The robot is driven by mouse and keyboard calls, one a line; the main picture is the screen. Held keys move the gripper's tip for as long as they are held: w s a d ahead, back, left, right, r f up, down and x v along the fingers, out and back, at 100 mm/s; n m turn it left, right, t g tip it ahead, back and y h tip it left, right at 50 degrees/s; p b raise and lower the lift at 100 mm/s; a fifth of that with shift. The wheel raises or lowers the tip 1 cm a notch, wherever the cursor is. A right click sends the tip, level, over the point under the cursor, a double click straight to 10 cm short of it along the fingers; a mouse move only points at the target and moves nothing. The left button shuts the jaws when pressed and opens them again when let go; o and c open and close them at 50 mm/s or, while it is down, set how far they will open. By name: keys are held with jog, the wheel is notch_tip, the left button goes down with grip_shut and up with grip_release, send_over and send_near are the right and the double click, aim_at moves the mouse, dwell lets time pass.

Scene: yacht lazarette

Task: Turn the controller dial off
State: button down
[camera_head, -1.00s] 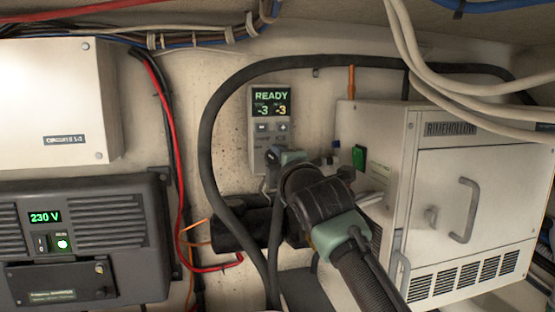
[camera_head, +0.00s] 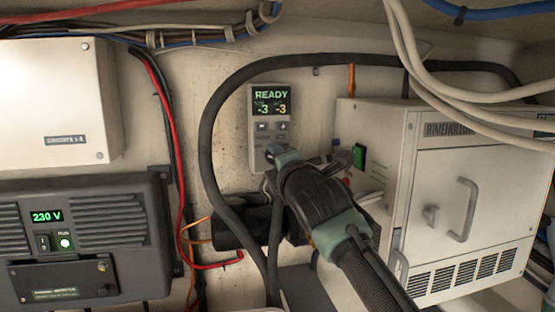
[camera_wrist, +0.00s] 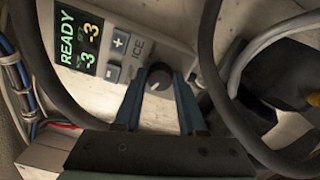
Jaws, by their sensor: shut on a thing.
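The controller (camera_head: 256,132) is a grey upright panel on the back wall. Its lit display reads READY with -3 and -3, and two buttons sit below it. In the wrist view the controller (camera_wrist: 93,48) appears turned sideways, with the dark round dial (camera_wrist: 159,77) at its lower end beside the letters ICE. My gripper (camera_wrist: 160,84) has a finger on each side of the dial and is shut on it. In the head view my gripper (camera_head: 275,153) reaches the panel's lower part and hides most of the dial. The dial's pointer mark is not clear.
A thick black hose (camera_head: 205,135) loops around the controller. A white box labelled RIMEHOLLOW (camera_head: 465,195) stands close right of my arm, with pale cables (camera_head: 425,75) above it. A black 230 V unit (camera_head: 85,240) is at left, with a red cable (camera_head: 177,150) beside it.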

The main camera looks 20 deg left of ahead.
jog(key=shift+f, duration=0.1)
jog(key=shift+c, duration=2.4)
grip_release()
jog(key=b+v, duration=0.6)
jog(key=v, duration=0.7)
